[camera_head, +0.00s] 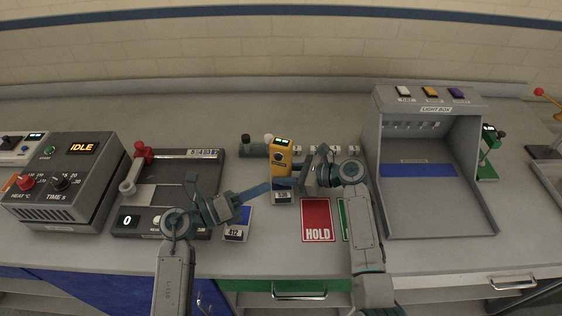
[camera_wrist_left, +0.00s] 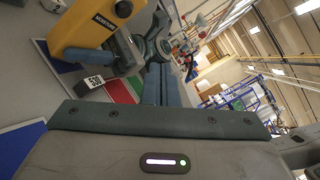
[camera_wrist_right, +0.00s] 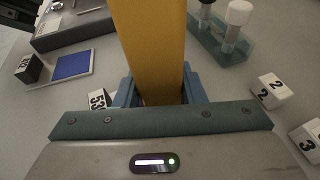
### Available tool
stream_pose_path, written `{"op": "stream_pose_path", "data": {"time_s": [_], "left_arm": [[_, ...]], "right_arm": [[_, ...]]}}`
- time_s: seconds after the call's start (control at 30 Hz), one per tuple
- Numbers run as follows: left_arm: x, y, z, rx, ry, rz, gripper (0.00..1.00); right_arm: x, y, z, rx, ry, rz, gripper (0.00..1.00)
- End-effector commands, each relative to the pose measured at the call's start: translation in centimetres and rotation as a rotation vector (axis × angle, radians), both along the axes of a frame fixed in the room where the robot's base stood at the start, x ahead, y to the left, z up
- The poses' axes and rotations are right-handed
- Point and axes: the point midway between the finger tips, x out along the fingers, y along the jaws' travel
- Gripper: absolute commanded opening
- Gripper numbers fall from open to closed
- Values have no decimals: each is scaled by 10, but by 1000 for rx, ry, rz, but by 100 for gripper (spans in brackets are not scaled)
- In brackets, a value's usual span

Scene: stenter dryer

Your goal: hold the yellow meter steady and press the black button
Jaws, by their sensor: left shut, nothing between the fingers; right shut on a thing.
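The yellow meter (camera_head: 281,155) stands upright near the middle of the bench, with a green lit display at its top. It also shows in the left wrist view (camera_wrist_left: 88,27) and fills the middle of the right wrist view (camera_wrist_right: 150,45). My right gripper (camera_head: 300,179) is shut on the meter's body from the right. My left gripper (camera_head: 268,187) is shut and empty, its fingertips close to the meter's left front side; I cannot tell if they touch it.
A white block marked 530 (camera_head: 282,197) sits before the meter, and a blue swatch with a 412 block (camera_head: 236,233) lies to the left. A red HOLD card (camera_head: 317,220) lies in front. The light box (camera_head: 436,223) stands right, the IDLE machine (camera_head: 68,180) left.

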Motion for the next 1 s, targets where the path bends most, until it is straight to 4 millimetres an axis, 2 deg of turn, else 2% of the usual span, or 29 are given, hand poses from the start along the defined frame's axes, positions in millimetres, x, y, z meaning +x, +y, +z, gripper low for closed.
{"op": "stream_pose_path", "data": {"time_s": [0.3, 0.5, 1.0], "left_arm": [[44, -14, 1, -2, -1, -1, 0], [61, -19, 1, -2, 0, -1, 0], [66, -21, 1, -2, 0, 0, 0]], "right_arm": [[0, 0, 1, 1, -1, 0, 24], [0, 0, 0, 1, 0, 0, 24], [0, 0, 0, 0, 0, 0, 24]]}}
